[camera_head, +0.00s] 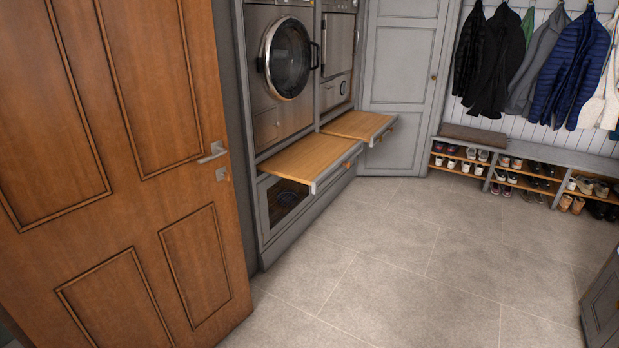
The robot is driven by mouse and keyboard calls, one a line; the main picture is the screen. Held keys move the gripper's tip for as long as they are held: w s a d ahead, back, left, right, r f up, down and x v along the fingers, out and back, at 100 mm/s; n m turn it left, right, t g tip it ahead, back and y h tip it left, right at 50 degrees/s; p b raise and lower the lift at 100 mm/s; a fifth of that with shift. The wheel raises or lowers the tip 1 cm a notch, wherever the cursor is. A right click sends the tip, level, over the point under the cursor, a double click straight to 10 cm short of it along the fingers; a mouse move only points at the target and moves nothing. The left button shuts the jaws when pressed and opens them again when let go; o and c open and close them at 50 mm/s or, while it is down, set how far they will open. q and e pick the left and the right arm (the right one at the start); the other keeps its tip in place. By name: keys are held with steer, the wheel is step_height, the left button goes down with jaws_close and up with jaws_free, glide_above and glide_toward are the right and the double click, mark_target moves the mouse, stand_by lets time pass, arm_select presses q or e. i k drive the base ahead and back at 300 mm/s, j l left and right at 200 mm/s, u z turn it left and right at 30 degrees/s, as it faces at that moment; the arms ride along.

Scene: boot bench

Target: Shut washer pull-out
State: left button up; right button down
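The washer (287,58) with its round glass door stands in the grey cabinet at the upper left. Below it a wooden pull-out shelf (306,158) with a grey front edge and a small knob (347,164) sticks out over the floor. A second, similar pull-out (355,124) sticks out to its right, under a second appliance (337,60). Neither of my grippers is in view.
A wooden door (120,170) with a metal handle (213,152) stands at the left, partly hiding the cabinet. Bare tiled floor (400,265) lies in front of the pull-outs. A shoe bench (540,150) and hanging coats (570,70) are at the right. A grey cabinet corner (604,305) shows at the lower right.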

mark_target(313, 160)
steer(key=i+u, duration=0.1)
steer(key=i, duration=0.4)
steer(key=i+l+u, duration=0.15)
steer(key=i, duration=0.3)
steer(key=i+l+u, duration=0.1)
steer(key=i, duration=0.35)
steer(key=i+l+u, duration=0.1)
steer(key=i, duration=0.4)
steer(key=i+l+u, duration=0.15)
steer(key=i+l, duration=0.2)
steer(key=i, duration=0.1)
